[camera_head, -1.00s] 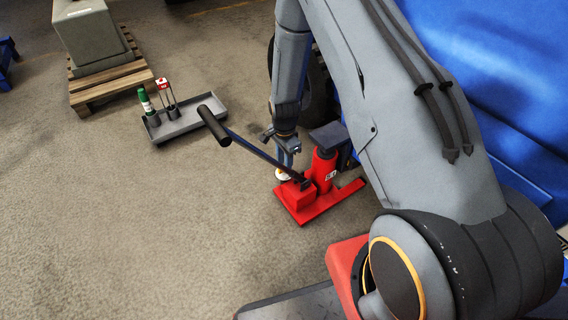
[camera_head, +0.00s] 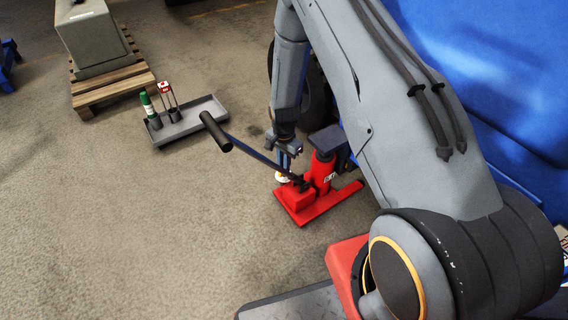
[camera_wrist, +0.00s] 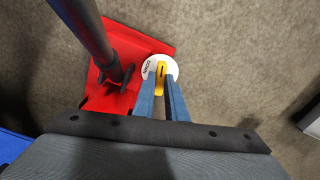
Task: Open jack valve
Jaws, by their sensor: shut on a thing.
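The red jack (camera_head: 318,205) stands on the floor at the middle, with a red bottle body, a dark saddle and a long lever with a black handle (camera_head: 215,131) slanting up to the left. The jack's red base also fills the upper left of the wrist view (camera_wrist: 145,50). Its valve shows there as a white lettered disc (camera_wrist: 149,65) with a yellow knob (camera_wrist: 160,79). My gripper (camera_wrist: 161,88) has its two blue fingers shut on the yellow knob. In the head view my gripper (camera_head: 284,166) is at the jack's far left side, where the disc is partly hidden.
A grey tray (camera_head: 190,122) holding a green-capped marker and a red-topped item lies to the left. A wooden pallet (camera_head: 110,84) with a grey block (camera_head: 92,38) stands behind it. A blue body (camera_head: 480,60) fills the right.

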